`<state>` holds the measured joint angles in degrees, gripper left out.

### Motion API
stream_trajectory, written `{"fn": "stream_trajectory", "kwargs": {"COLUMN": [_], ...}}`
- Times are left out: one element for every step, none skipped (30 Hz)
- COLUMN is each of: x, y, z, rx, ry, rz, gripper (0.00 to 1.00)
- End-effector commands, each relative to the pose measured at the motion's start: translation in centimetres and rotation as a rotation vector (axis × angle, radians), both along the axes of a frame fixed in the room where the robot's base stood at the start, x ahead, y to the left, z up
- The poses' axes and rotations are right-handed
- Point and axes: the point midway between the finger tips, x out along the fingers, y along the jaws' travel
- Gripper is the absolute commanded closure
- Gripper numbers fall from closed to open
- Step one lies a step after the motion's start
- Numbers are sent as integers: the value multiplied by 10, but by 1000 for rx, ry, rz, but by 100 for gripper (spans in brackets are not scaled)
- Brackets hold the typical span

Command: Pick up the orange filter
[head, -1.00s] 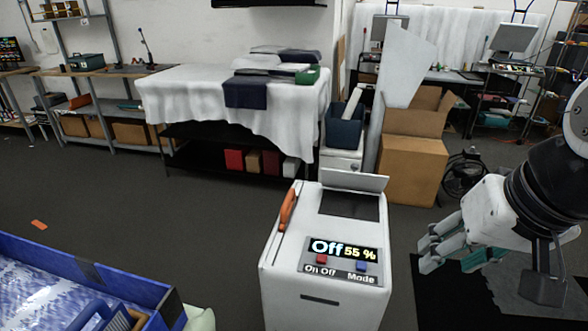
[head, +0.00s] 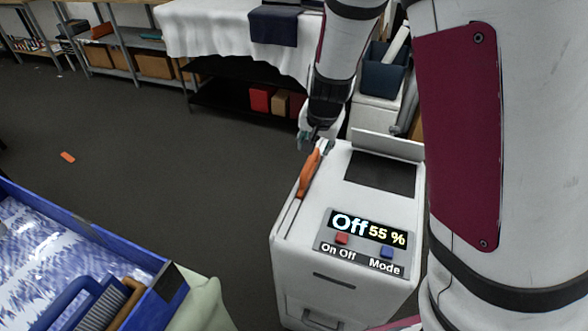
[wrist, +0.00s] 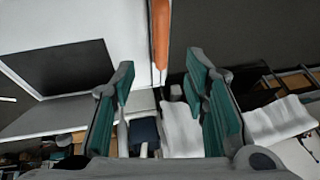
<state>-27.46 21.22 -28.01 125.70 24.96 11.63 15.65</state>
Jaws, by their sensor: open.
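The orange filter (head: 309,173) is a narrow orange piece set upright along the left edge of the top of the white machine (head: 345,285). I see no contact between fingers and filter.
The machine's raised lid (head: 388,144) stands behind its dark panel, to the right of the filter. A cloth-covered table (head: 215,35) stands behind.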

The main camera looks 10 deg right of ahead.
Motion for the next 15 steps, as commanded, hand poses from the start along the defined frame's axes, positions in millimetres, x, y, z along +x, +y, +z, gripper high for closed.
{"fn": "stream_trajectory", "kwargs": {"x": [3, 5, 8, 10, 12, 16, 18, 21, 24, 26, 28, 30, 32, 33, 34], "y": [-1, -2, -2, -3, -3, -4, -4, -5, -5, -5, -5, -6, -6, -6, -6], "z": [-7, -11, -17, -22, -28, -35, -40, -45, -52, -57, -60, -65, -68, -71, -73], "rx": [-1, -2, -1, -1, -1, 0, -1, -1, 0, 0, 0, 0, 0, 0, 0], "ry": [2, 2, 1, 1, 3, 4, 3, 1, 2, 3, 2, 1, 2, 2, 2], "rz": [-3, -4, -5, -5, -5, -5, -5, -5, -4, -3, -4, -3, -2, -2, -2], "gripper": [59, 59, 59, 59, 59, 59, 59, 59, 59, 59, 59, 59, 59, 59, 59]}}
